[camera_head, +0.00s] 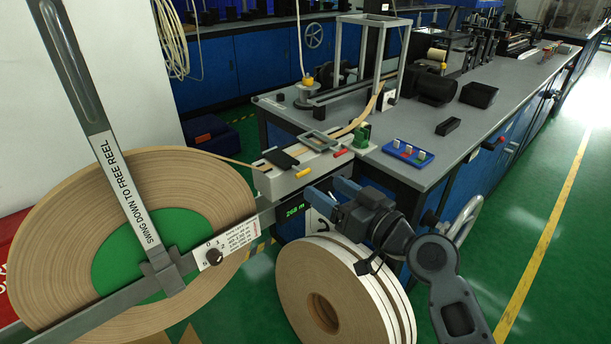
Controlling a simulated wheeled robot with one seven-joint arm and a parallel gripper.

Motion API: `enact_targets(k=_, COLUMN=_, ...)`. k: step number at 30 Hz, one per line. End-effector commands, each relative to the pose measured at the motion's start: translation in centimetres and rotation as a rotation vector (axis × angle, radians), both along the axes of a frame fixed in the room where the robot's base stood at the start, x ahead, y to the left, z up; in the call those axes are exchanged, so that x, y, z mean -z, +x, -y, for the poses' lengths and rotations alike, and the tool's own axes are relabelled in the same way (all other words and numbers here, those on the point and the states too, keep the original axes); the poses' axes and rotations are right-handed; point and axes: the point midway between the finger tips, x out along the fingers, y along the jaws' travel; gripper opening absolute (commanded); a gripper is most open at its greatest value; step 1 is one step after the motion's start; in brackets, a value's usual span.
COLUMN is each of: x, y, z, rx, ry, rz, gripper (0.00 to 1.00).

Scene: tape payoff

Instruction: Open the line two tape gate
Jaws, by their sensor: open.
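A grey gate bar (118,165) marked "SWING DOWN TO FREE REEL" stands upright, slightly tilted, in front of the large brown tape reel (50,225). Its foot meets a bracket (163,273) on a slanting grey rail (105,306). No "line two" label is readable. My gripper (329,193) is open, with blue fingers, in front of the table corner, well right of the bar and apart from it. It appears empty. The bar hides part of the reel and its green centre (180,228).
A dial plate (213,256) and a "260 m" display (294,210) sit along the rail. Tape runs to a guide block (300,170) on the grey table (430,165). White-sided rolls (345,285) stand below my gripper. Green floor (530,235) is clear at right.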

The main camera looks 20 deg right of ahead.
Motion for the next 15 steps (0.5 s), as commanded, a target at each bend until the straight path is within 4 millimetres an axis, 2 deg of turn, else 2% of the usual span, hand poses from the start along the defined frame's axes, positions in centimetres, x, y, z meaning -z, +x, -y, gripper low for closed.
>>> enact_targets(k=9, x=-0.2, y=4.4, z=-1.5, rx=-0.001, ry=0.001, rz=0.000, gripper=0.71)
enact_targets(k=15, x=-0.1, y=6.4, z=-2.1, rx=0.000, ry=0.001, rz=0.000, gripper=0.71)
